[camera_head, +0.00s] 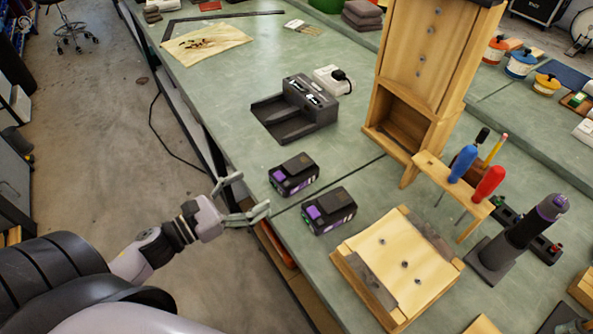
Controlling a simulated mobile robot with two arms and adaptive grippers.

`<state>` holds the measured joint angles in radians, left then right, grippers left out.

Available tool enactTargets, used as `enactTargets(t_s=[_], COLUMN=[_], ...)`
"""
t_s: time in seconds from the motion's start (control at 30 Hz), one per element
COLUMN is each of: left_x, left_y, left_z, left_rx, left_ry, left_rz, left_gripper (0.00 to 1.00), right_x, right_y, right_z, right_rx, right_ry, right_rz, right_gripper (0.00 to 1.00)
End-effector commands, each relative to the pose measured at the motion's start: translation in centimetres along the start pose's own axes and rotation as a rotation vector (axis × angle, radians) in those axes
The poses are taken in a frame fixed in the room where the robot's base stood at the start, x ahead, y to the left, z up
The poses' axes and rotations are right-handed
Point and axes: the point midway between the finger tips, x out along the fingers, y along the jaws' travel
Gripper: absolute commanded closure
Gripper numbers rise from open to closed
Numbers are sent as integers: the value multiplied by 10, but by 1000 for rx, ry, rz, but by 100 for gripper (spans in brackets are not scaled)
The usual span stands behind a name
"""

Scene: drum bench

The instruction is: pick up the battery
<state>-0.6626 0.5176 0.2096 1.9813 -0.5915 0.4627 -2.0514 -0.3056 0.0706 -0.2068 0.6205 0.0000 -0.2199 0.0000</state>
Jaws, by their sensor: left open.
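Two black batteries with purple sides lie on the green bench top near its left edge. One battery (295,174) is farther back, and the other battery (329,210) is nearer and to the right. My left gripper (255,193) comes in from the left at the bench edge. Its two fingers are spread and nothing is between them. The fingertips point toward the batteries, with a small gap in the picture; I cannot tell their height above the bench. My right gripper is not in view.
A dark charger dock (292,112) stands behind the batteries. A wooden cabinet (428,60) and a tool rack (452,190) with screwdrivers stand to the right. A wooden block (400,262) with metal plates lies in front. The bench (215,90) is clear at left of the dock.

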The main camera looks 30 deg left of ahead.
Motion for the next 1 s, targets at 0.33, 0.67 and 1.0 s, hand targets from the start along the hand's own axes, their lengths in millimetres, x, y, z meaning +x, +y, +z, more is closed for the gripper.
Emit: enactTargets(t_s=[0.33,0.67,1.0], left_x=[63,85,125], left_y=[1,1,1], left_z=[2,0,-4], left_rx=[-4,-5,-6], left_ry=[-3,-1,0], left_rz=[1,2,3], left_gripper=[18,18,18], right_x=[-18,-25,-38], right_y=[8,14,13], right_z=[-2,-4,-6], right_rx=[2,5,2], right_ry=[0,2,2], right_rz=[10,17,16], right_gripper=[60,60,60])
